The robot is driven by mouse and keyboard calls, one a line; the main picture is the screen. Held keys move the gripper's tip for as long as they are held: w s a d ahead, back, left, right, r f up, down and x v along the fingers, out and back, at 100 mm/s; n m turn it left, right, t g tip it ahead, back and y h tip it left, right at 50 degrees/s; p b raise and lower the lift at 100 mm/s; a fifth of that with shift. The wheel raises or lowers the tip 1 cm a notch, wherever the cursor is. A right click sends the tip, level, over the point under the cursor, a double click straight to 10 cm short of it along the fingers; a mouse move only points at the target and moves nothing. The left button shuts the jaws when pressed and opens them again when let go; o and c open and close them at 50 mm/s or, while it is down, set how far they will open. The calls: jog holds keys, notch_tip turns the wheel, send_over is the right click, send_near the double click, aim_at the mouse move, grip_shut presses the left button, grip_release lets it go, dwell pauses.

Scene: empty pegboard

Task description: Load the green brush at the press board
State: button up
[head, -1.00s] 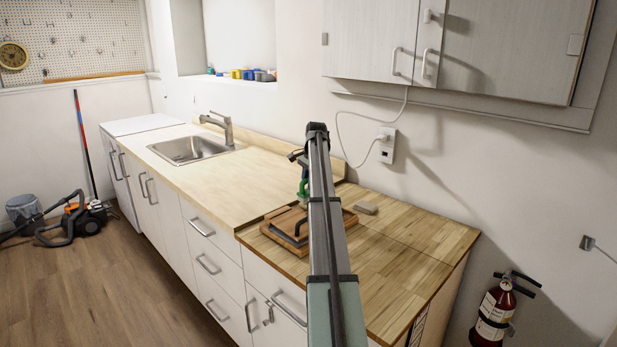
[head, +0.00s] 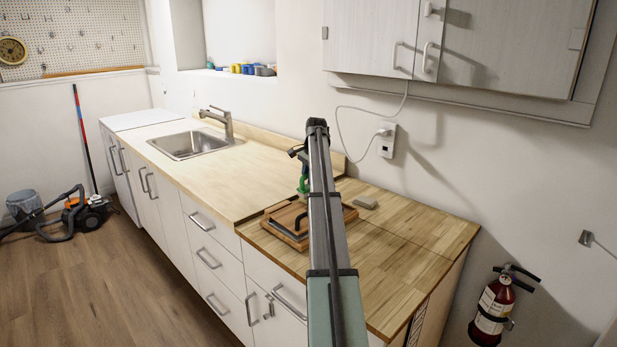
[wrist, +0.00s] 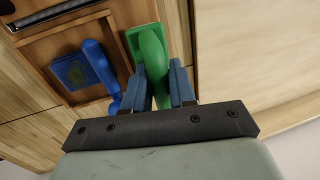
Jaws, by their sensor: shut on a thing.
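My gripper (wrist: 158,70) is shut on the green brush (wrist: 148,45), with one blue-grey finger on each side of its handle. The brush's flat green block points away from the gripper, over or against the right edge of the wooden press board; I cannot tell whether it touches. In the head view the green brush (head: 303,187) shows beside my arm, above the back of the press board (head: 273,230), which has a dark handle. A blue brush-like piece (wrist: 85,68) lies in the board's recess in the wrist view. My arm hides part of the board in the head view.
A small grey block (head: 364,201) lies on the wooden worktop (head: 415,240), right of the board. The worktop's right side is clear. A sink (head: 190,145) is farther left. A wall outlet (head: 387,140) with a white cord is behind.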

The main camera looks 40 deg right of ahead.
jog(key=shift+f, duration=0.5)
dwell(1.3)
jog(key=shift+r, duration=0.1)
jog(key=shift+r, duration=3.45)
